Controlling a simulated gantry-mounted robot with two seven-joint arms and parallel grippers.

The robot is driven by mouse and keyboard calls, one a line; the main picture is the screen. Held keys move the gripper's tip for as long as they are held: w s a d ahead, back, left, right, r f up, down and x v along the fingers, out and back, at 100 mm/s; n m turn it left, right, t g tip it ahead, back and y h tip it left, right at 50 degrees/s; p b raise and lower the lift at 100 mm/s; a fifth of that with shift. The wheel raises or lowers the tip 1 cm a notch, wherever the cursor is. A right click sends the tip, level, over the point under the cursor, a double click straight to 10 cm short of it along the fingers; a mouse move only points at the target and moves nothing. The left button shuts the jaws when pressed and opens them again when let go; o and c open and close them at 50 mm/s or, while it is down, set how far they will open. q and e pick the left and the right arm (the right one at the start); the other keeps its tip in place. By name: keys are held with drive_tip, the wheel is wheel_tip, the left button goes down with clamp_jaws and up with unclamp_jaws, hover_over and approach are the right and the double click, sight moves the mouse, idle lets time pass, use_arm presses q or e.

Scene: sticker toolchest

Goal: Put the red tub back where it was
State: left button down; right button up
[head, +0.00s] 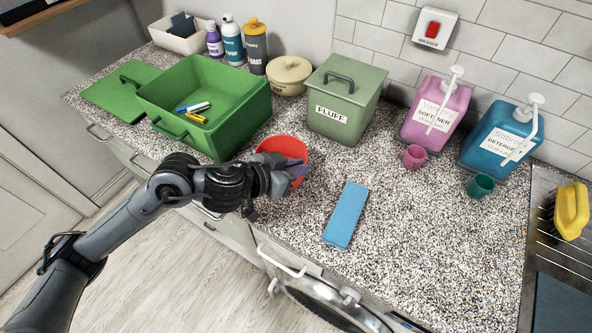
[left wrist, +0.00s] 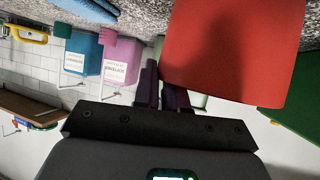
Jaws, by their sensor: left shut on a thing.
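The red tub (head: 283,147) is round and open-topped, at the middle of the speckled counter, in front of the green FLUFF box. It fills the upper right of the left wrist view (left wrist: 225,50). My left gripper (head: 294,168) is at the tub's near right side, its purple fingers shut on the tub's wall near the rim. In the left wrist view the fingers (left wrist: 163,88) stand against the tub's edge. The gripper hides part of the tub, and I cannot tell if its base touches the counter. My right gripper is not in view.
A green bin (head: 235,110) with markers stands left of the tub, the FLUFF box (head: 345,100) behind it. A blue slab (head: 346,215) lies to the right. Pink (head: 436,105) and blue (head: 497,138) dispensers with small cups stand at the wall. The counter around the slab is clear.

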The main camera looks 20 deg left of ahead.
use_arm(q)
drive_tip(key=shift+f, duration=0.3)
drive_tip(key=c, duration=1.2)
unclamp_jaws()
drive_tip(key=shift+s+a+r, duration=0.15)
drive_tip(key=shift+s+r, duration=0.1)
drive_tip(key=shift+r, duration=0.1)
drive_tip(key=p+v, duration=0.2)
drive_tip(key=v, duration=0.9)
drive_tip(key=shift+s, duration=0.15)
